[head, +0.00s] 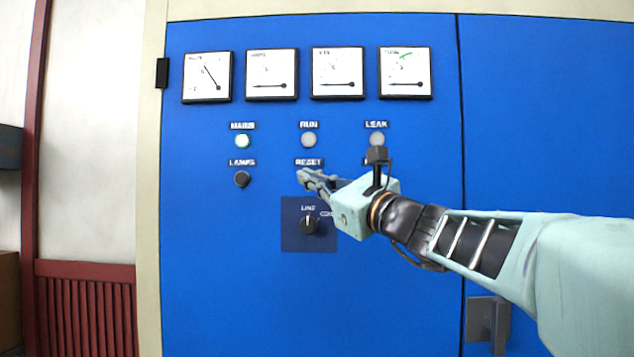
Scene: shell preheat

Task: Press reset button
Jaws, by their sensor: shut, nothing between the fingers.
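A blue control panel (220,300) fills the middle of the head view. The RESET label (308,162) sits in the middle column, below the RUN lamp. My gripper (303,176) is shut and empty, with its fingertips just under the RESET label. The reset button itself is hidden behind the fingertips. I cannot tell whether the fingertips touch it.
The LINE rotary switch (308,224) sits just below my gripper. The black LAMPS button (242,179) is to the left. Several gauges line the top.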

